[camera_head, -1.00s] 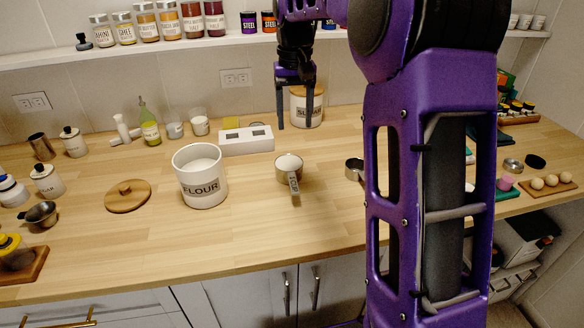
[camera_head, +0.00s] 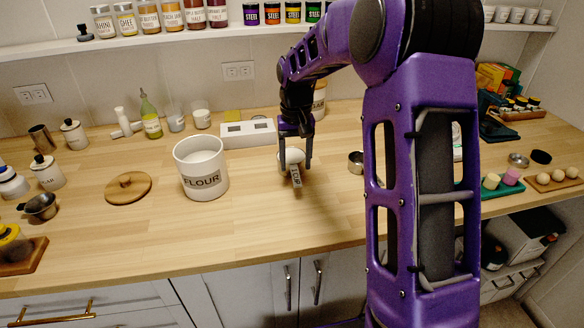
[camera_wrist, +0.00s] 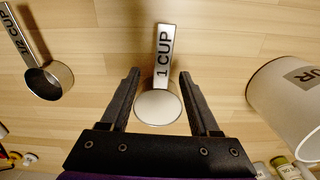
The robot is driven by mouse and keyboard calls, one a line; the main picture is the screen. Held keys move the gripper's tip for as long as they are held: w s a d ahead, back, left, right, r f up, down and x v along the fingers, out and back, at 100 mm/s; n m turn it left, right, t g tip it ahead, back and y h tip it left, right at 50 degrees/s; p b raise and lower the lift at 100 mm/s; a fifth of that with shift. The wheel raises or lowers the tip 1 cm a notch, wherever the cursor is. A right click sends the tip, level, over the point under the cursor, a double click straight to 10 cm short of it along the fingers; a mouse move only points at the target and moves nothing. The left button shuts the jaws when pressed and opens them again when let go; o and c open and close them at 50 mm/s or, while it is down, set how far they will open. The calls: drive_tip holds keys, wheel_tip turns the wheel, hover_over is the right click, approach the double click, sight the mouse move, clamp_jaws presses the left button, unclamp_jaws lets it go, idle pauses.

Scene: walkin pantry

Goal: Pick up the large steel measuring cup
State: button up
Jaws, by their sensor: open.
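The large steel measuring cup (camera_wrist: 158,107), with a handle marked "1 CUP", stands on the wooden counter with something white filling its bowl. In the head view the cup (camera_head: 296,177) is partly covered by my gripper, and its handle points toward the front edge. My gripper (camera_head: 295,166) is open, pointing down over the cup. In the wrist view the fingers of my gripper (camera_wrist: 158,74) lie on either side of the bowl and handle, with visible gaps. Whether the fingertips are level with the cup is hard to tell.
The white flour canister (camera_head: 201,170) stands close left of the cup. A smaller cup (camera_wrist: 48,80) marked "1/2 CUP" lies to its right in the head view. A white box (camera_head: 247,132) and a canister (camera_head: 320,104) stand behind. The counter in front is clear.

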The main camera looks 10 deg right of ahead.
sight(294, 170)
wheel_tip(294, 170, down, 3)
drive_tip(key=shift+a+f, duration=0.15)
drive_tip(key=shift+f, duration=0.05)
clamp_jaws()
drive_tip(key=shift+r, duration=0.1)
idle(1.3)
